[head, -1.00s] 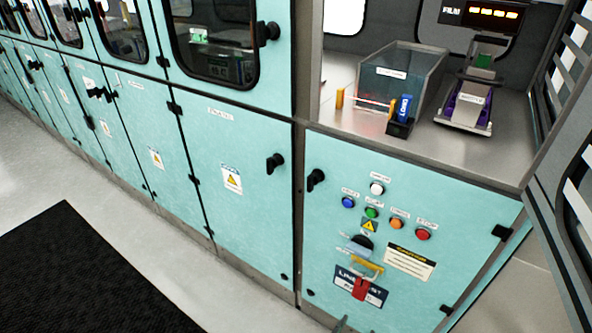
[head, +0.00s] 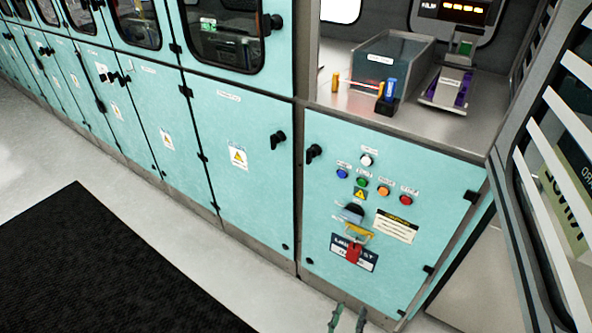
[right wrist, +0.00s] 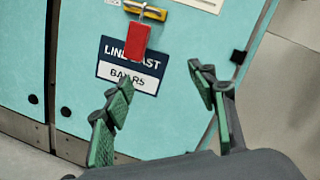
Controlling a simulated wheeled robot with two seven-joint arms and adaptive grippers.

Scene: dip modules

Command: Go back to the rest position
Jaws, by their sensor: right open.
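My right gripper (head: 348,317) shows only its fingertips at the bottom edge of the head view, in front of the teal cabinet. In the right wrist view my right gripper (right wrist: 165,110) is open, its green-padded fingers apart with nothing between them. The cabinet's red tag (head: 353,252) hangs from a yellow latch (head: 359,232) above a dark label (head: 340,246). The red tag (right wrist: 138,38) and the dark label (right wrist: 118,70) also show beyond the fingers in the wrist view, apart from them. My left gripper is not in view.
A row of teal cabinets (head: 235,150) runs to the left. Coloured buttons (head: 361,182) sit on the nearest door. A grey bin (head: 392,62) and a small machine (head: 450,85) stand on the steel counter (head: 430,125). A black mat (head: 90,260) lies on the open floor.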

